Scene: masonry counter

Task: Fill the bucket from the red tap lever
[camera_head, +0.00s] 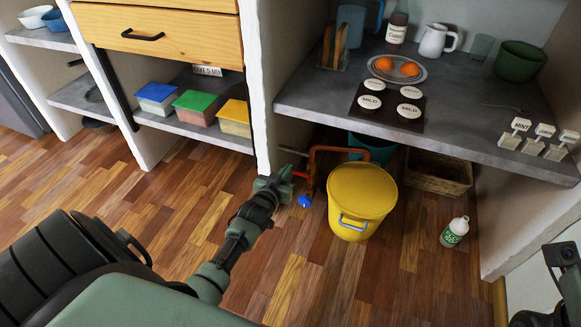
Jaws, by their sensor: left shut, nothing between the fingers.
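My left gripper (280,182) is shut and empty, reaching low under the counter by the white wall edge. A small red lever (300,174) shows just right of its fingertips; I cannot tell whether they touch. That container stands on the floor with a metal handle in front and a flat yellow top. A teal bucket (374,147) is partly hidden behind it. My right gripper (562,262) is partly in view at the right edge.
A wicker basket (438,170) and a white bottle with a green label (454,232) stand on the floor to the right. The grey counter (460,128) overhangs them, holding a plate, jug and pots. Wooden floor (310,270) in front is clear.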

